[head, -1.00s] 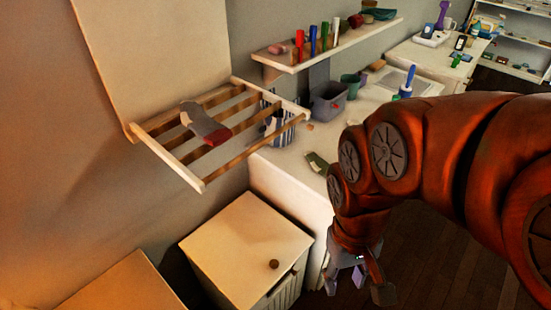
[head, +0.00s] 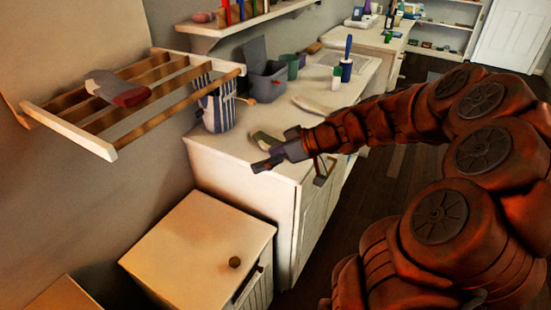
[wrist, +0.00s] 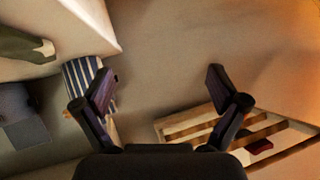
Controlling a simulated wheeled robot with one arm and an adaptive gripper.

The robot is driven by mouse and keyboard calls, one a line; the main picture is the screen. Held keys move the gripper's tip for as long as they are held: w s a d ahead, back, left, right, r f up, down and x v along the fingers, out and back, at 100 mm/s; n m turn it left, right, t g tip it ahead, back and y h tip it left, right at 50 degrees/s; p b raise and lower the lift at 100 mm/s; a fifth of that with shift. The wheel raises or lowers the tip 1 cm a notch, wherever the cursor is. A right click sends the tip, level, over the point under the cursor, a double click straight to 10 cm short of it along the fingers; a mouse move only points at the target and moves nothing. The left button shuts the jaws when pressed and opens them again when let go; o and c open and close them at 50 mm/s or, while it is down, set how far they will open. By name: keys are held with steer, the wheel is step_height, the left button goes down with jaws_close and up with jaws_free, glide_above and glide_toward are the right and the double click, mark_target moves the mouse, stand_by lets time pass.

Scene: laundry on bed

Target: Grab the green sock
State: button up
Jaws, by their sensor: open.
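The green sock (head: 266,140) lies on the white counter near its front left corner, partly hidden behind my gripper in the head view. In the wrist view it appears as a dark green piece with a pale end (wrist: 25,45) at the upper left, outside the jaws. My gripper (head: 294,168) is open and empty, near the counter's front edge and just in front of the sock in the picture. Contact with the counter cannot be told.
A wooden wall rack (head: 68,115) holds a grey sock with a red end (head: 118,90). A striped blue and white container (head: 217,108) and a grey bin (head: 268,82) stand on the counter (head: 240,160). A low cabinet (head: 200,240) stands below. Dark floor is clear at right.

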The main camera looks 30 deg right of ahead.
mark_target(306, 163)
steer(key=w+d+f+t+h+b, duration=0.1)
steer(key=d+f, duration=0.1)
steer(key=d, duration=0.3)
steer(key=w+d+f+t+h+b, duration=0.1)
steer(key=w+d+f+t, duration=0.1)
steer(key=d, duration=0.3)
steer(key=w+d+f+m+t+h+b, duration=0.1)
steer(key=d+f, duration=0.2)
steer(key=d, duration=0.3)
steer(key=shift+w+f+t, duration=0.2)
steer(key=shift+f+t, duration=0.05)
steer(key=shift+t, duration=0.05)
steer(key=x, duration=0.2)
steer(key=p+x, duration=0.1)
steer(key=x, duration=0.1)
steer(key=shift+w+d+r, duration=0.15)
steer(key=shift+r, duration=0.25)
steer(key=shift+w+a+f, duration=0.25)
steer(key=shift+w, duration=0.3)
steer(key=c, duration=1)
steer(key=shift+r, duration=0.1)
